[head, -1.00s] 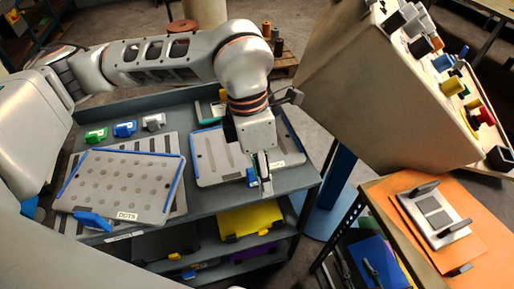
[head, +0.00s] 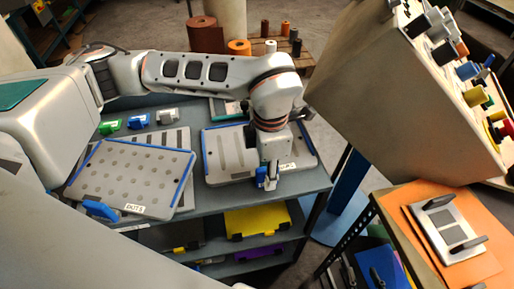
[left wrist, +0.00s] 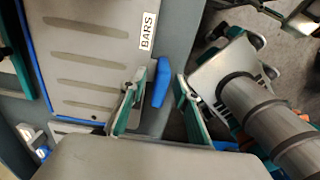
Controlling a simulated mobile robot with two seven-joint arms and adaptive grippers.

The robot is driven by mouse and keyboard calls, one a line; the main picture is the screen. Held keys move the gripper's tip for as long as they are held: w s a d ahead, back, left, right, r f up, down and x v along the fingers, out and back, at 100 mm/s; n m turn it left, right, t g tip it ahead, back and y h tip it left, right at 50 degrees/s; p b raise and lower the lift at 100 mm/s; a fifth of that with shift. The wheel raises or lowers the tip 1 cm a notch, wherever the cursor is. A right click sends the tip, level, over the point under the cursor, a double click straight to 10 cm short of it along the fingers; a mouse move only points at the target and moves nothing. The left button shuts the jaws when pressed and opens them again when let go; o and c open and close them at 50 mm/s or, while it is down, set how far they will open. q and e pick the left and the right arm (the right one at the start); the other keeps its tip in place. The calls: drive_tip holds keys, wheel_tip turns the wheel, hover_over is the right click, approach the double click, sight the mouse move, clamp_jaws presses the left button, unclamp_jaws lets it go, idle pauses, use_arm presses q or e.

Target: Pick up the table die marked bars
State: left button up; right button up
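The bars die is a grey plate with dark slots, a blue edge strip and a BARS label (left wrist: 147,30); in the head view the plate (head: 222,160) lies on the cart's right part. Its blue handle (left wrist: 160,82) sticks out at the front edge. My left gripper (head: 268,182) is at this handle. In the left wrist view the left gripper (left wrist: 160,88) is open, its fingertips on either side of the handle with visible gaps. What looks like my right gripper (left wrist: 255,52) shows at the right of that view, fingers apart and empty, away from the die.
The DOTS die (head: 140,172) lies tilted on another plate at the cart's left, with small green, blue and grey blocks (head: 138,122) behind. A yellow die (head: 256,221) sits on the shelf below. A large tilted panel box (head: 385,95) and an orange-topped table (head: 485,245) stand to the right.

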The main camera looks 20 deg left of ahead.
use_arm(q)
drive_tip(key=shift+f, duration=0.15)
clamp_jaws()
